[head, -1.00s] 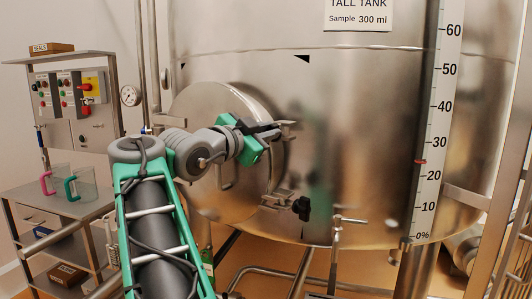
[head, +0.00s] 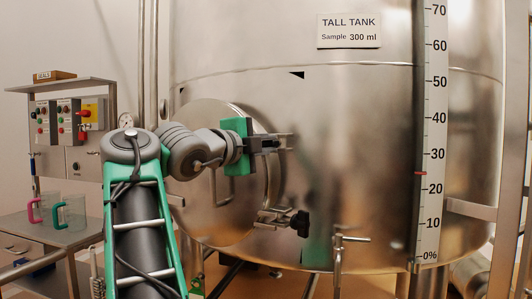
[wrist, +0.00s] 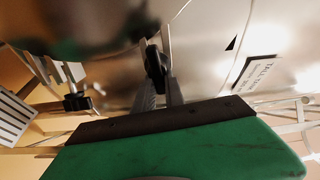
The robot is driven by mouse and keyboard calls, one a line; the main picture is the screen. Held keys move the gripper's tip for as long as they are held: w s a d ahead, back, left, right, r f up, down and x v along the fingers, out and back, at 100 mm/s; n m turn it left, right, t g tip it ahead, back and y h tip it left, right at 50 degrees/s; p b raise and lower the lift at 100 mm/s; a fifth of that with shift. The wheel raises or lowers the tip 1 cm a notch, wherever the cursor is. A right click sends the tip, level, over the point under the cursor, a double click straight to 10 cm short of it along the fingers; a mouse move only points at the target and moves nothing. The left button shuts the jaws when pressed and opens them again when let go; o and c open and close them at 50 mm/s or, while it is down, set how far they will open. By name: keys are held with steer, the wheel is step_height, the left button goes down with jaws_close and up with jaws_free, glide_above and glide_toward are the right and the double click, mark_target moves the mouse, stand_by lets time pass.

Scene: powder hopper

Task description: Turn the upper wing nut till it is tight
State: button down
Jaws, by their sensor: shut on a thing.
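The round manway door (head: 212,205) sits on the front of the steel tank, with an upper and a lower clamp at its right edge. My gripper (head: 272,144) is at the upper clamp (head: 286,137), its fingers shut on the upper wing nut. The wrist view shows the black upper wing nut (wrist: 154,60) between the two finger ends (wrist: 160,80). In the head view the fingers mostly hide this nut. The black lower wing nut (head: 300,223) stands on the lower clamp, apart from my gripper, and also shows in the wrist view (wrist: 77,102).
The door's handle (head: 222,190) lies below my wrist. A valve pipe (head: 339,250) stands below the tank at the right. A cart (head: 60,238) with two jugs and a control panel (head: 68,125) stand at the left. Pipes run beneath the tank.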

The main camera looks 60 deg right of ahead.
steer(key=shift+f+m+b, duration=0.2)
steer(key=shift+m+b, duration=0.1)
steer(key=shift+m, duration=0.3)
steer(key=c, duration=1.4)
jaws_free()
steer(key=shift+r, duration=0.1)
steer(key=w+a, duration=0.1)
steer(key=a, duration=0.6)
steer(key=shift+a, duration=0.4)
